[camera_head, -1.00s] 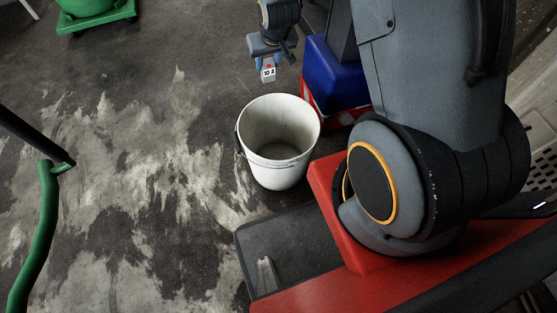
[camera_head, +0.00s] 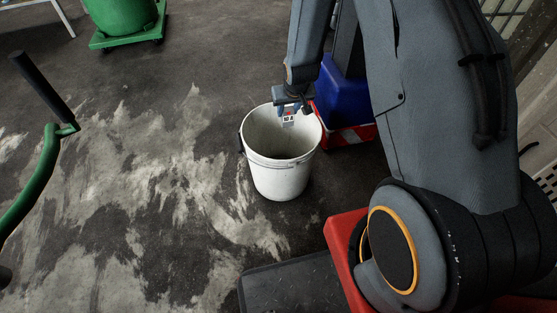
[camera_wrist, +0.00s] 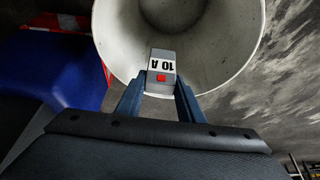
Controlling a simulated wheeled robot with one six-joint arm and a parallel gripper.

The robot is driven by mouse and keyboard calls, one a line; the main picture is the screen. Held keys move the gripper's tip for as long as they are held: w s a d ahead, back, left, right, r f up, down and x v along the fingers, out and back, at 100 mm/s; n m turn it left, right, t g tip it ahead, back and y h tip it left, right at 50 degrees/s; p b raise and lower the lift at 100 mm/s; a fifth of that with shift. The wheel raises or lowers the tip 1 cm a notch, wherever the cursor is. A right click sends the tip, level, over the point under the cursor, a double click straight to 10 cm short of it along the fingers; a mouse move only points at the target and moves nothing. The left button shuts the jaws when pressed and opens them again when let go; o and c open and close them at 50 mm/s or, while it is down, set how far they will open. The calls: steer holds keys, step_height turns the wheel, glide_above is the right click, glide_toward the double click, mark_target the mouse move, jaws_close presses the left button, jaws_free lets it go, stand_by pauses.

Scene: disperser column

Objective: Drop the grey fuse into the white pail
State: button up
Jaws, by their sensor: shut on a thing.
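The grey fuse (camera_wrist: 163,58) has a white "10 A" label and a red square on it. It also shows in the head view (camera_head: 289,121). My gripper (camera_wrist: 161,90) is shut on the fuse, with a blue finger on each side of it. The white pail (camera_head: 281,180) stands upright on the floor with its mouth open. In the head view the fuse and gripper show against the far right part of the pail's mouth. In the wrist view the pail (camera_wrist: 245,45) lies behind the fuse, and its inside looks empty where visible. The exact height of the fuse above the rim is unclear.
A blue box (camera_head: 343,92) on a red and white striped base (camera_head: 352,136) stands close to the pail's right. A green container (camera_head: 122,18) is at the far left. A green bent pole (camera_head: 42,165) is at the left. The floor left of the pail is free.

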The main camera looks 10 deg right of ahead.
steer(key=f, duration=0.1)
steer(key=f+b, duration=0.2)
steer(key=shift+a+f, duration=0.15)
steer(key=shift+a, duration=0.15)
steer(key=shift+d+f+b, duration=0.1)
steer(key=shift+f+b, duration=0.35)
steer(key=shift+b, duration=0.05)
steer(key=o, duration=1.2)
steer(key=shift+c, duration=0.2)
steer(key=p+v, duration=0.2)
steer(key=v, duration=0.6)
